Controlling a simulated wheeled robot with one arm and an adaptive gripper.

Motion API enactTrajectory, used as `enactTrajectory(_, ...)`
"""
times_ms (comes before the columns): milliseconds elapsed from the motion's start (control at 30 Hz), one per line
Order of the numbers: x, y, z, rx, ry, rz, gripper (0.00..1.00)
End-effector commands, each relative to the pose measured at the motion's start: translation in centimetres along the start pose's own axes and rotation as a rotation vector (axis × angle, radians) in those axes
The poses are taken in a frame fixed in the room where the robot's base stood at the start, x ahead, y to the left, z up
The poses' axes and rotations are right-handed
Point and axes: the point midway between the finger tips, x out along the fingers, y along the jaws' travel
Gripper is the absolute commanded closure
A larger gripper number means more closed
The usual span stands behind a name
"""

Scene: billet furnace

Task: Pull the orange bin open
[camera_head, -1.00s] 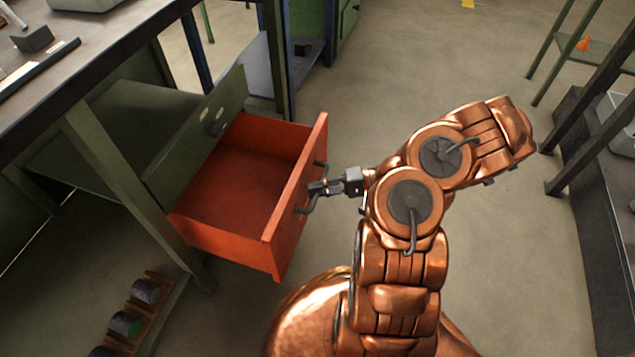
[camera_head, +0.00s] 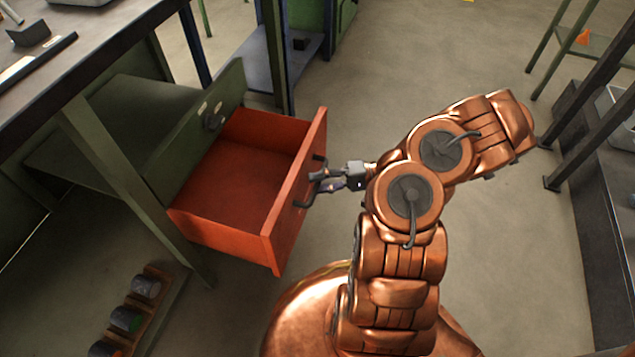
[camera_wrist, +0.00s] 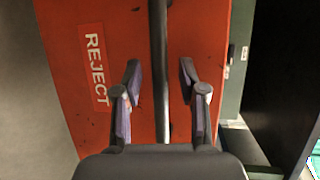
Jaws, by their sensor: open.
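The orange bin (camera_head: 285,215) is a drawer standing well out of the green cabinet (camera_head: 190,150), and its empty inside shows in the head view. In the wrist view its orange front (camera_wrist: 75,75) carries a "REJECT" label (camera_wrist: 93,65) and a dark bar handle (camera_wrist: 159,60). My gripper (camera_head: 318,180) is at the drawer's front, by the handle. In the wrist view the fingers of my gripper (camera_wrist: 160,85) are apart, one on each side of the handle, with a gap on both sides.
A dark-topped workbench (camera_head: 95,70) stands at the left. A rack with several dark cylinders (camera_head: 125,320) lies at lower left. Open floor (camera_head: 400,60) stretches behind and right of the drawer. A shelf unit (camera_head: 600,150) stands at the far right.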

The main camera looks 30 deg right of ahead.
Motion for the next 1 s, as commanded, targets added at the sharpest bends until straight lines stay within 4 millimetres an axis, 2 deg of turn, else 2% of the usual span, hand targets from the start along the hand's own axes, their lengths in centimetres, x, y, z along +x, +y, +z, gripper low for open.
enactTrajectory(300, -5.8, 0.1, -0.1, 0.0, 0.006, 0.006, 0.59)
enactTrajectory(500, -8.9, 0.1, 0.0, 0.0, 0.002, 0.003, 0.59)
enactTrajectory(700, -10.7, 0.1, 0.0, 0.0, 0.002, 0.004, 0.59)
enactTrajectory(1000, -11.2, 0.0, 0.1, 0.0, 0.0, 0.0, 0.59)
